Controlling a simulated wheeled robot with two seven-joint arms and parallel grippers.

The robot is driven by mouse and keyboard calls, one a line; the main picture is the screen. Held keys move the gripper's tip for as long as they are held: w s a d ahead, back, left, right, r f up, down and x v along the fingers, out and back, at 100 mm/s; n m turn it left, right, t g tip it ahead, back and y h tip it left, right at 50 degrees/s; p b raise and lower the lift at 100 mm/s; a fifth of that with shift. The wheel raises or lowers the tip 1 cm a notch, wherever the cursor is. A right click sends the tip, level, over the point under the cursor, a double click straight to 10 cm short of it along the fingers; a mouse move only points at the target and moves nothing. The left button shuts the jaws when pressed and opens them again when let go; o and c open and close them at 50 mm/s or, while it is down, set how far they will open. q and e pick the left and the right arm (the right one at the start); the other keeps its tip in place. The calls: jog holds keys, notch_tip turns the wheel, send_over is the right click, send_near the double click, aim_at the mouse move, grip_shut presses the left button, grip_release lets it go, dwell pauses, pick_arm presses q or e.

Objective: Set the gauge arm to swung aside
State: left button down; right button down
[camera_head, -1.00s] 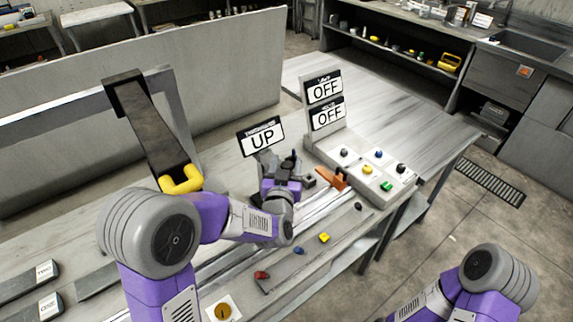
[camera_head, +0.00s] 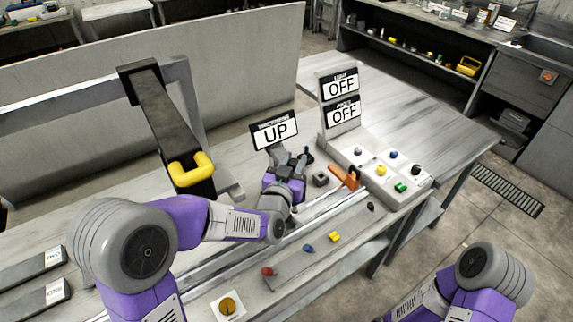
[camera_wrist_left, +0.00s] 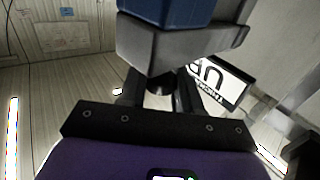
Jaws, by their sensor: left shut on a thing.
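My left gripper (camera_head: 297,161) is at the back of the bench, just in front of and right of a sign reading UP (camera_head: 275,131). In the left wrist view its fingers (camera_wrist_left: 160,97) are shut on a grey block-like part (camera_wrist_left: 175,48) with a dark blue top (camera_wrist_left: 165,10). I take this part to be on the gauge arm, but its label is too small to read and my wrist hides its base. The UP sign also shows upside down in the left wrist view (camera_wrist_left: 222,82). My right gripper is out of view; only part of that arm shows at lower right.
An orange clamp-like piece (camera_head: 344,177) sits on the rail to the right. Beyond it a panel (camera_head: 375,178) carries several coloured knobs and two OFF signs. A dark beam with a yellow handle (camera_head: 190,168) stands left of my wrist. Small coloured knobs line the bench front.

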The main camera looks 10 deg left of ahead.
pick_arm(q)
jog(key=shift+a+r, duration=0.1)
jog(key=shift+r, duration=0.25)
jog(key=c, duration=0.9)
grip_release()
jog(key=shift+o, duration=0.2)
jog(key=shift+f, duration=0.1)
jog(key=shift+s+f, duration=0.1)
jog(key=shift+s, duration=0.25)
jog(key=s, duration=0.7)
jog(key=shift+a, duration=0.3)
